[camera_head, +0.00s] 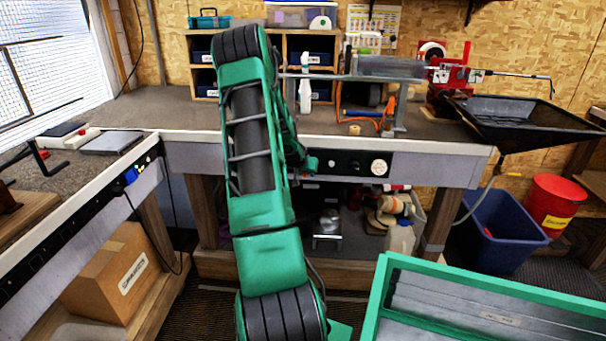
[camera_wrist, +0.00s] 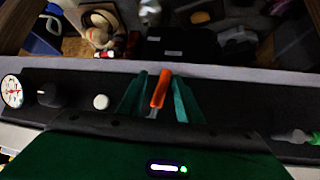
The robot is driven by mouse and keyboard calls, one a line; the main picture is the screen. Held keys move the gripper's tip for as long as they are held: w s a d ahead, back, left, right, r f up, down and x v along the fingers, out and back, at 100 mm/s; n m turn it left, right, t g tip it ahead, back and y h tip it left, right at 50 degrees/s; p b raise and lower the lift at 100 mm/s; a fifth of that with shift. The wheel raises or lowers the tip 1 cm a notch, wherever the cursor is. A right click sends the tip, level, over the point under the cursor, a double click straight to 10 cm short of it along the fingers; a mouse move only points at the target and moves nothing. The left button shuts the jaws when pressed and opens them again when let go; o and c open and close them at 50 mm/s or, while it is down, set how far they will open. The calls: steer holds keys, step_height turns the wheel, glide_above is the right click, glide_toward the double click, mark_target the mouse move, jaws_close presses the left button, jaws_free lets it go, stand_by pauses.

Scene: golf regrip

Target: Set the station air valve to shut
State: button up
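The air valve's orange lever (camera_wrist: 160,88) is on the dark front panel (camera_wrist: 230,95) in the wrist view. It points away from my gripper's body, leaning slightly right. My gripper (camera_wrist: 159,94) has its two green fingers on either side of the lever, with narrow gaps showing, so it looks open around it. In the head view my gripper (camera_head: 311,163) is at the bench's front panel, mostly behind my arm. The lever is hidden there. The round white gauge (camera_head: 379,168) shows to the right; it also shows in the wrist view (camera_wrist: 12,91).
A black knob (camera_wrist: 47,95) and a pale button (camera_wrist: 100,102) sit on the panel beside the lever. A green-framed bin (camera_head: 381,300) stands front right. A black tray (camera_head: 520,112) overhangs the bench's right end. A blue bin (camera_head: 505,235) stands below.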

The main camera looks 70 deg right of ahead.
steer(key=v, duration=1)
steer(key=shift+w, duration=0.2)
steer(key=shift+c, duration=0.4)
steer(key=shift+f, duration=0.15)
steer(key=c, duration=0.5)
steer(key=f, duration=0.1)
steer(key=f+n+g, duration=0.1)
steer(key=f, duration=0.1)
steer(key=w+a+f+n+g, duration=0.1)
steer(key=shift+w+f, duration=0.1)
steer(key=shift+f, duration=0.15)
jaws_close()
steer(key=w+a+n+g+h, duration=0.3)
steer(key=w+a+n+h, duration=0.4)
steer(key=n, duration=0.3)
steer(key=s+x, duration=0.1)
steer(key=x, duration=1.1)
steer(key=shift+s+d+f, duration=0.2)
steer(key=shift+s+f, duration=0.05)
steer(key=shift+s, duration=0.1)
